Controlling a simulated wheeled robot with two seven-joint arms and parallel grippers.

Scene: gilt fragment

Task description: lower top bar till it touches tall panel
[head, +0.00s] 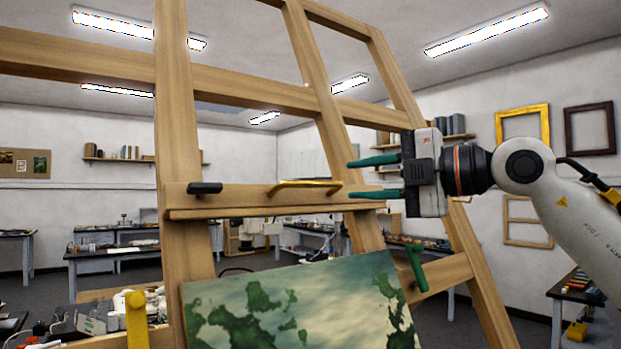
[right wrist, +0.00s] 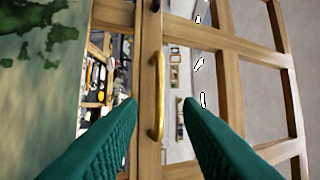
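The top bar (head: 240,201) is a wooden crossbar on the large easel, with a brass handle (head: 305,184) and a black knob (head: 205,188). The tall panel (head: 300,305), painted in greens and cream, stands below it; a clear gap shows between its top edge and the bar. My right gripper (head: 349,179) is open, its green fingers pointing at the handle's right end. In the right wrist view the handle (right wrist: 157,95) lies ahead, between the open fingers (right wrist: 160,102); none of them visibly grips it. My left gripper is not in view.
The easel's wooden frame (head: 178,120) fills the middle. A green lever (head: 415,267) sits on a lower right crossbar. A yellow upright piece (head: 136,318) stands at lower left, near a cluttered surface. Workbenches (head: 110,255) stand farther back, and frames hang on the right wall.

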